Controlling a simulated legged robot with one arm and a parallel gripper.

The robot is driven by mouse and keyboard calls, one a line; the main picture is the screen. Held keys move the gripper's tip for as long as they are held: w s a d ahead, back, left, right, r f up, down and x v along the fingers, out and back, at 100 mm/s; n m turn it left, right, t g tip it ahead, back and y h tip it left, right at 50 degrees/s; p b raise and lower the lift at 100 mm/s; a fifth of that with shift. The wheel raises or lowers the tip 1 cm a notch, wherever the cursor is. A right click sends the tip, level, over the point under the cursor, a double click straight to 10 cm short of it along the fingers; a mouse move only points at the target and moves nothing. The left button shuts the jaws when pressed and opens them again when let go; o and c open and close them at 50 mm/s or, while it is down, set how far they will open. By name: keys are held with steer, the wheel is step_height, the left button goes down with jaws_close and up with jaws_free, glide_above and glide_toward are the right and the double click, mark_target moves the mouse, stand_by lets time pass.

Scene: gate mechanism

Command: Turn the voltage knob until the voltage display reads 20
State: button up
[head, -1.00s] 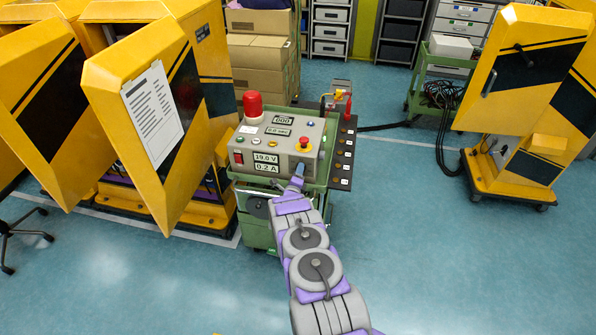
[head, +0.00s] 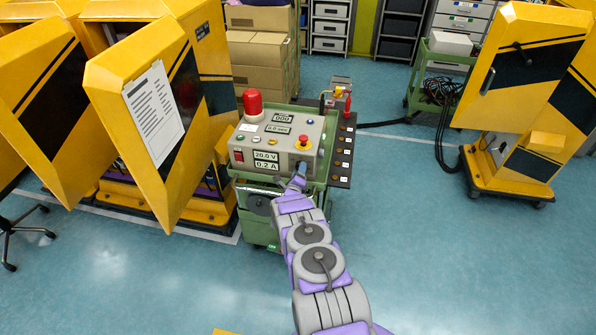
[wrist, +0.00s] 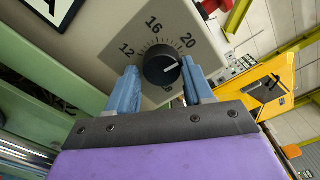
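The voltage knob (wrist: 161,66) is black and round, with a white pointer mark, on a grey dial plate with the numbers 12, 16 and 20 showing. In the wrist view my gripper (wrist: 160,75) has its two blue fingers on either side of the knob, closed up against its sides. In the head view my gripper (head: 301,168) is at the front right of the grey control box (head: 240,143) and hides the knob. The voltage display (head: 266,155) reads 20.0 V.
Below the voltage display, another display (head: 265,165) reads 0.2 A. A red emergency button (head: 303,139) sits just above my gripper, and a red lamp (head: 252,102) stands on the box. Yellow cabinets (head: 150,60) stand close on the left.

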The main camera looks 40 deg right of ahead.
steer(key=o, duration=0.4)
steer(key=shift+w+d, duration=0.1)
steer(key=shift+c, duration=0.2)
steer(key=shift+r, duration=0.1)
steer(key=p+v, duration=0.2)
steer(key=v, duration=1.5)
